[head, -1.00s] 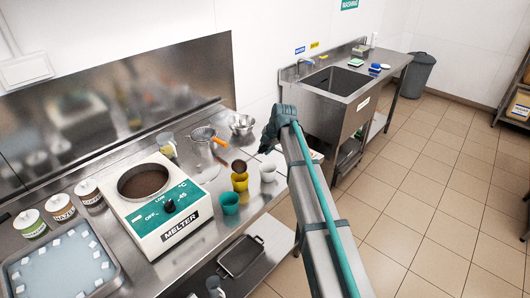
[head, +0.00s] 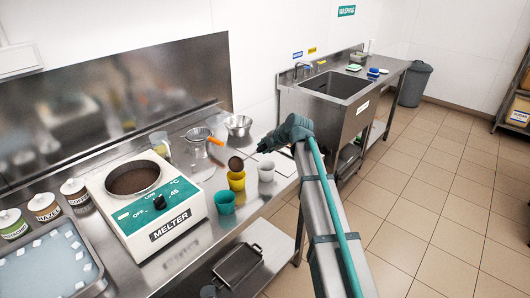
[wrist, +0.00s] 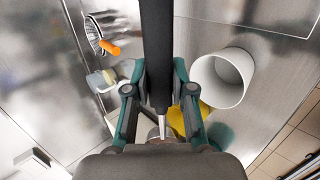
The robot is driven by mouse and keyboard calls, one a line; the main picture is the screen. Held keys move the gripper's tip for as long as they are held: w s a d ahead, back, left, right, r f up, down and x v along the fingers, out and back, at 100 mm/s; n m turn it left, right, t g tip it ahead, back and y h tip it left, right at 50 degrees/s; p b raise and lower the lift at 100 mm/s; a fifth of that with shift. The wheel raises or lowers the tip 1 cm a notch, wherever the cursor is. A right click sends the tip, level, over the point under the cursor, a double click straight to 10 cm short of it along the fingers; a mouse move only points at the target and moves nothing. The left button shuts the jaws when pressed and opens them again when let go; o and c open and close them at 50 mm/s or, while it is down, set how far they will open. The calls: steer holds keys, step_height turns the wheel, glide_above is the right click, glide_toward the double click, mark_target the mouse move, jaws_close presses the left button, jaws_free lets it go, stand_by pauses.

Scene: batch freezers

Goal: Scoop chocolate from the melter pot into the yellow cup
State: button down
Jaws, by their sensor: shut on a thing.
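My gripper (head: 262,149) is shut on the dark handle of a ladle, which runs up the middle of the wrist view (wrist: 157,50). The ladle's round brown bowl (head: 235,163) is directly over the mouth of the yellow cup (head: 236,181) and looks tilted. I cannot tell whether it touches the rim or how much chocolate it holds. The yellow cup is partly hidden behind my gripper in the wrist view (wrist: 190,120), and its inside is not clear. The white melter (head: 167,232) stands to the left, with dark brown chocolate in its round pot (head: 134,178).
A teal cup (head: 225,202) stands in front of the yellow cup and a white cup (head: 266,171) to its right. A tray (head: 92,283) is at far left.

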steer(key=shift+s+d+f+t+y+b, duration=0.2)
steer(key=shift+f+t+y+b, duration=0.45)
steer(key=shift+b, duration=3.1)
steer(key=t+y+b, duration=0.1)
steer(key=b, duration=0.6)
steer(key=t+y+b, duration=0.2)
steer(key=b, duration=0.5)
steer(key=shift+s+d+f, duration=0.1)
steer(key=shift+f, duration=0.15)
steer(key=b, duration=0.3)
steer(key=shift+t, duration=0.25)
steer(key=shift+r+b, duration=0.15)
steer(key=shift+b, duration=0.25)
